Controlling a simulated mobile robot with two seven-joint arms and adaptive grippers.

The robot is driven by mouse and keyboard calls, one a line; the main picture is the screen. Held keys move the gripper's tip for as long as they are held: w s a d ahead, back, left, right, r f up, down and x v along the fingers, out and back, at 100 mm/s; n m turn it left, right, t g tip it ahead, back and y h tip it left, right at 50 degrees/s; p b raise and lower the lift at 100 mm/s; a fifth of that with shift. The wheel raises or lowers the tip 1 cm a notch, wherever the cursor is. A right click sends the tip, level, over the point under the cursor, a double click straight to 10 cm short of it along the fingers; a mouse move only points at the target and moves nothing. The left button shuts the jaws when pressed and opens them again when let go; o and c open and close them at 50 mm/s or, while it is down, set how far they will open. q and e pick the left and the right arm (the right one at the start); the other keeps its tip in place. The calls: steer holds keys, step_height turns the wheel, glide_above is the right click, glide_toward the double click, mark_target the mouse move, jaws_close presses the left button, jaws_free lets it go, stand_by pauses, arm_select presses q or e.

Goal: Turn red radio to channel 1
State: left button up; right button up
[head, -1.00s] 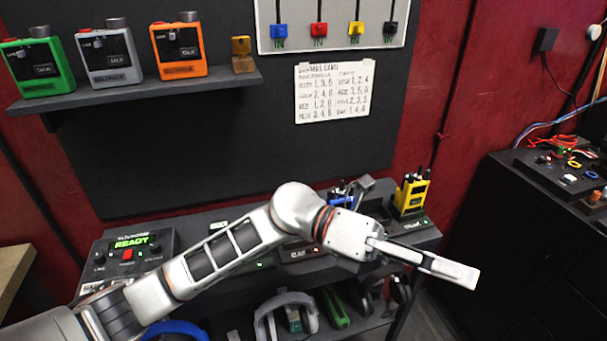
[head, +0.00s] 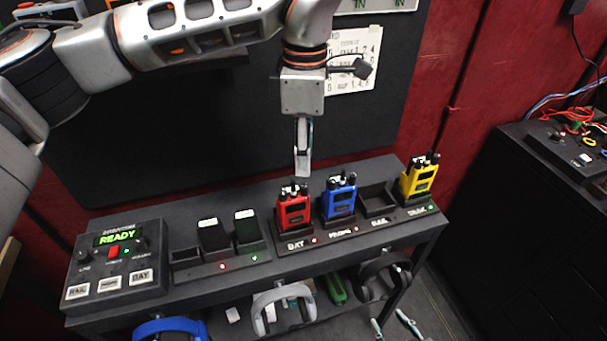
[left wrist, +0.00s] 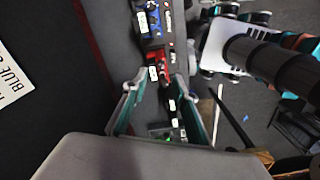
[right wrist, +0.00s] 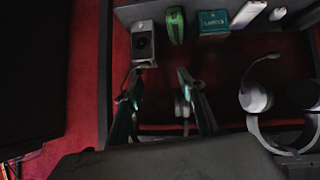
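The red radio (head: 293,211) stands upright in a dock at the middle of the bench, with dark knobs on top. Its channel setting is too small to read. A red body also shows near the fingers in the left wrist view (left wrist: 156,60). My left gripper (head: 303,168) points down, just above and slightly right of the red radio, apart from it. Its fingers are spread and empty in the left wrist view (left wrist: 157,84). My right gripper (head: 391,323) is low, in front of the bench. Its fingers are apart and empty in the right wrist view (right wrist: 158,88).
A blue radio (head: 339,197) stands close right of the red one, then an empty dock and a yellow radio (head: 419,180). Left are two dark docked units (head: 212,236) and a console (head: 115,262) reading READY.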

mark_target(304, 185)
arm_select(q)
step_height(304, 185, down, 7)
steer(key=shift+s+p, duration=0.15)
steer(key=shift+p, duration=0.35)
jaws_close()
